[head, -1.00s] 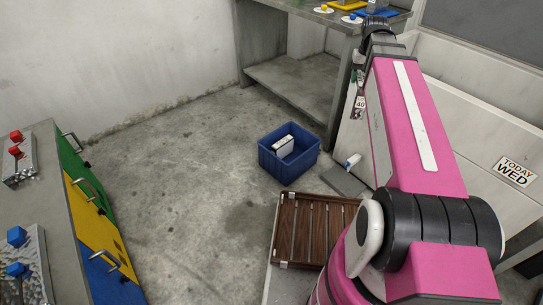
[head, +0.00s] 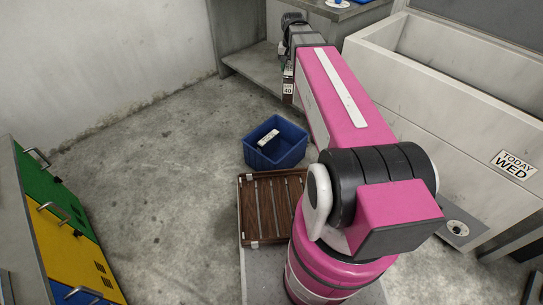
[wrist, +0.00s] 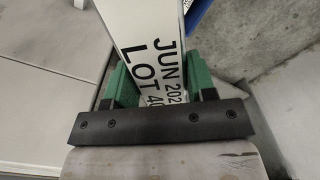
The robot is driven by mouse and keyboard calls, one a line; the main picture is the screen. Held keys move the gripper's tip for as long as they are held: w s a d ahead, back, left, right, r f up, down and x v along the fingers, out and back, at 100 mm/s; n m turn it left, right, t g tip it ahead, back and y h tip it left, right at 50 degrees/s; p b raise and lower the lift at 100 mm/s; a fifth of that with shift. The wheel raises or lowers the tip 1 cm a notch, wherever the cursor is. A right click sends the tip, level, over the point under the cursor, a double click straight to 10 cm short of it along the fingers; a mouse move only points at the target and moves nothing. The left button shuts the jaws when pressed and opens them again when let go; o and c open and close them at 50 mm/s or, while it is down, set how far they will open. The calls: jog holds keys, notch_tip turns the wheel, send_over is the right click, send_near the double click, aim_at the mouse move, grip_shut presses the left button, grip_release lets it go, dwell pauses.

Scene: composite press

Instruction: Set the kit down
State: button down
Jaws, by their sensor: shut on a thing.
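My gripper (wrist: 160,85) is shut, with its green fingers on both sides of a white kit box (wrist: 155,40). Black print on the box reads JUN 202 and LOT 40, partly cut off by the gripper. In the head view the held kit (head: 288,92) shows as a narrow strip beside my pink arm, past the blue bin. Most of the kit and the fingers are hidden there. What lies directly under the kit cannot be told.
A blue bin (head: 291,158) with a white item (head: 268,138) inside stands on the floor. A brown slatted rack (head: 246,210) is nearer. A pale trough (head: 400,95) with a TODAY WED sign (head: 513,167) is right; coloured drawers (head: 55,215) are left. Floor between is clear.

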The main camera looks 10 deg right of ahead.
jog(key=w+f, duration=0.1)
jog(key=f, duration=0.2)
jog(key=w+f+m, duration=0.1)
jog(key=f, duration=0.2)
jog(key=w+f+m, duration=0.1)
jog(key=f, duration=0.2)
jog(key=shift+w+a, duration=0.25)
jog(key=shift+w, duration=0.1)
notch_tip(320, 180, down, 46)
jog(key=w+m, duration=0.2)
jog(key=m, duration=0.2)
jog(key=shift+m, duration=0.4)
jog(key=shift+w, duration=0.1)
jog(key=shift+c, duration=2.3)
grip_release()
jog(key=shift+f, duration=0.1)
